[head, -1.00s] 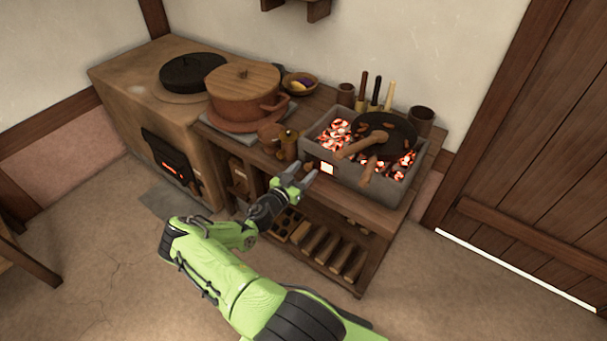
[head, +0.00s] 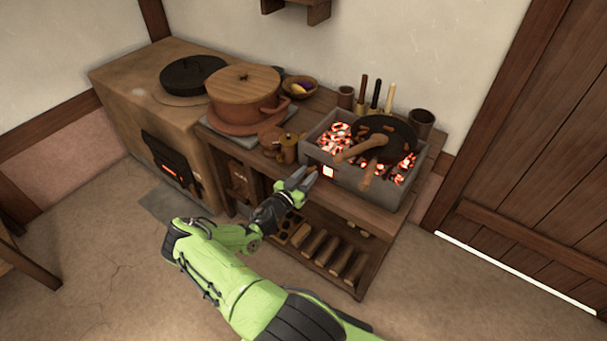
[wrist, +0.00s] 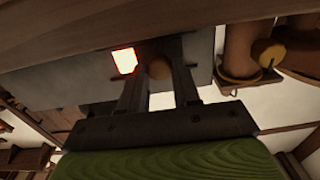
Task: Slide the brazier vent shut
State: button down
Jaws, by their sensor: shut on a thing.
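The brazier (head: 346,178) is a grey box of glowing coals on the wooden bench. A small square vent opening (head: 328,171) glows orange-white in its front face, and shows in the wrist view (wrist: 124,60). A round wooden knob (wrist: 160,68) sits beside the opening on the brazier face. My gripper (head: 307,176) is at the front of the brazier, left of the glowing opening. In the wrist view, the fingers of my gripper (wrist: 160,84) stand on both sides of the knob, shut on it. The fingers partly hide the slide around the knob.
A lidded clay pot (head: 240,98) is farther left. The bench's lower shelf (head: 325,262) holds several rolls.

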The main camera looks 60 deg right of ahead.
jog(key=s, duration=0.3)
jog(key=shift+s+a+p, duration=0.3)
jog(key=shift+s+p, duration=0.1)
jog(key=shift+s+f, duration=0.1)
jog(key=shift+s, duration=0.2)
jog(key=c, duration=0.8)
grip_release()
jog(key=shift+s+a, duration=0.1)
jog(key=shift+a, duration=0.1)
jog(key=w+a+p, duration=0.1)
jog(key=a, duration=0.4)
jog(key=a+p, duration=0.1)
jog(key=a, duration=0.4)
jog(key=w+a+p, duration=0.1)
jog(key=a, duration=0.4)
jog(key=shift+w+a, duration=0.15)
jog(key=shift+w, duration=0.15)
